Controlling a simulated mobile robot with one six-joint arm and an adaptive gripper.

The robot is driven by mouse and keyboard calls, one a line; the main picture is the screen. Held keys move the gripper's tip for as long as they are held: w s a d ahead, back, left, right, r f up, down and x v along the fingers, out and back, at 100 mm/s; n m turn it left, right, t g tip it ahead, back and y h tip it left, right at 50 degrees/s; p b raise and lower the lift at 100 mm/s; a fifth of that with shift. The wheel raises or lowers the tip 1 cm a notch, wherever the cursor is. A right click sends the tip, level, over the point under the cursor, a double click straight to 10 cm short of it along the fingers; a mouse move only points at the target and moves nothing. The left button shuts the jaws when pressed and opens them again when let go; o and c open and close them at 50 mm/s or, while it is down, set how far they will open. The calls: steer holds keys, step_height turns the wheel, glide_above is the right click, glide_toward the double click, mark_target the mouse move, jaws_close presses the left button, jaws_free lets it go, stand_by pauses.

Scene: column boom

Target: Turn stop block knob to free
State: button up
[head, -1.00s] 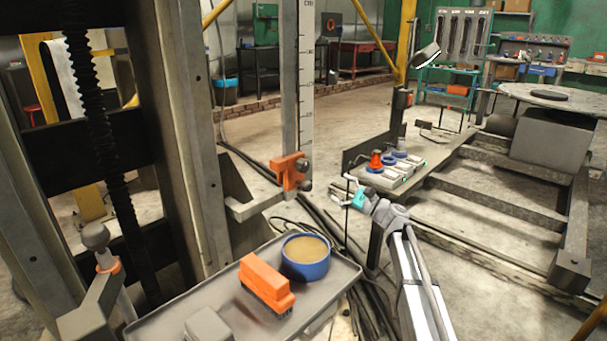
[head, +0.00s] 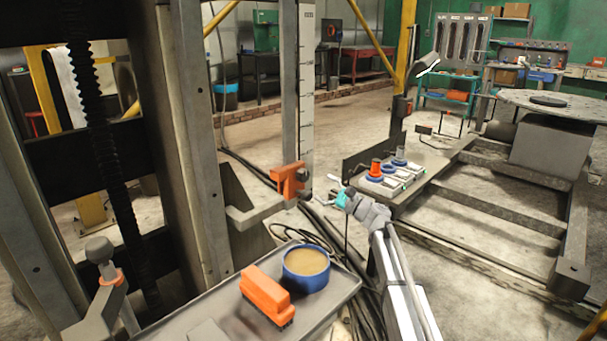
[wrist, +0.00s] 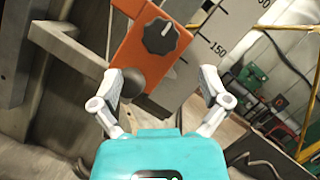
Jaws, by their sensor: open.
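The orange stop block (head: 287,180) sits on an upright post with a white scale, left of centre in the head view. Its round black knob (wrist: 160,36) faces me in the wrist view, with a white pointer mark directed up and to the right. In the head view the knob (head: 303,174) shows edge-on at the block's right side. My gripper (head: 331,190) is just right of the block, apart from it. In the wrist view my gripper (wrist: 160,86) is open and empty, its fingers spread below the knob and to either side.
A grey bracket arm (head: 255,215) juts out below the block. A tray (head: 335,297) with a blue bowl (head: 306,270) and an orange brush (head: 266,295) lies below. Cables (head: 325,240) run on the floor.

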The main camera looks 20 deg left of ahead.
mark_target(306, 177)
steer(key=shift+p+x, duration=1)
steer(key=shift+x, duration=3)
steer(key=shift+d, duration=0.1)
steer(key=c, duration=1.2)
steer(key=shift+o, duration=0.2)
